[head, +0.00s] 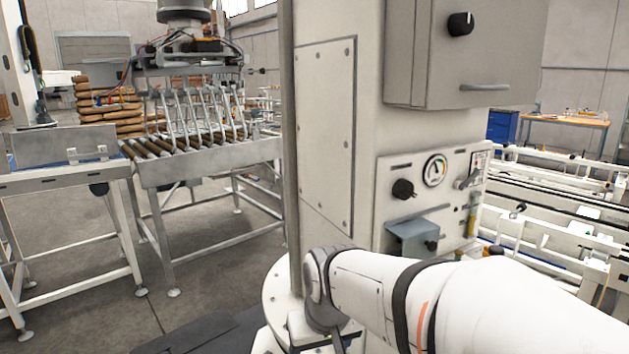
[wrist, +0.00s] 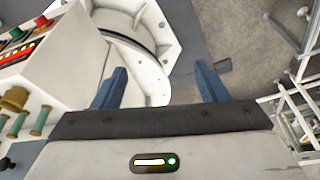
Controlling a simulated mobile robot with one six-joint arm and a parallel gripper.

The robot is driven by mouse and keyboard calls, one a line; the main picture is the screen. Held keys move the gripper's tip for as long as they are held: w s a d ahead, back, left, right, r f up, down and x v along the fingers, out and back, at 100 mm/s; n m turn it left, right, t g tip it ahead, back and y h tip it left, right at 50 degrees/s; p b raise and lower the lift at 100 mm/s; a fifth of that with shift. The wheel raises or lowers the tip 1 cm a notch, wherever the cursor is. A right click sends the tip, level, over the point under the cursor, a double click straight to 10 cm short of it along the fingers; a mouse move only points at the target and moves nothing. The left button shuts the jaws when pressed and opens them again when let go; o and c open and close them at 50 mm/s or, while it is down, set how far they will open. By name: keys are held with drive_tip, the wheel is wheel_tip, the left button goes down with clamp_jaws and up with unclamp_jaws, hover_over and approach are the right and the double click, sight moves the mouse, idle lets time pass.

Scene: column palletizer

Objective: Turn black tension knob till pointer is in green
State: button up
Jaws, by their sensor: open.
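In the head view a black knob (head: 403,189) sits on a pale panel (head: 398,168) on the column. A round gauge (head: 435,170) with a white face and coloured marks is to its upper right. The gauge's pointer is too small to read surely against the green. Another black knob (head: 460,23) is on the grey box above. My gripper shows in the wrist view (wrist: 161,68) with two blue fingers spread apart and nothing between them. It points down at the round white column base, below and apart from the panel. The black tension knob is not seen in the wrist view.
A small grey box (head: 418,234) juts out below the knob. A lever (head: 468,180) is right of the gauge. A roller conveyor (head: 200,150) stands at left and white rail frames (head: 560,215) at right. Coloured buttons (wrist: 16,34) show at the wrist view's left edge.

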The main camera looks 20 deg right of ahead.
drive_tip(key=w+d+r+m+y+p, duration=0.2)
drive_tip(key=w+r+m+y+p, duration=0.15)
drive_tip(key=w+m+y, duration=0.4)
drive_tip(key=m+t+h+p, duration=0.3)
drive_tip(key=m+t+p, duration=0.2)
drive_tip(key=m+t, duration=1)
approach(410, 193)
drive_tip(key=shift+m+g, duration=0.5)
drive_tip(key=shift+m, duration=0.05)
drive_tip(key=x, duration=1)
drive_tip(key=shift+r, duration=0.35)
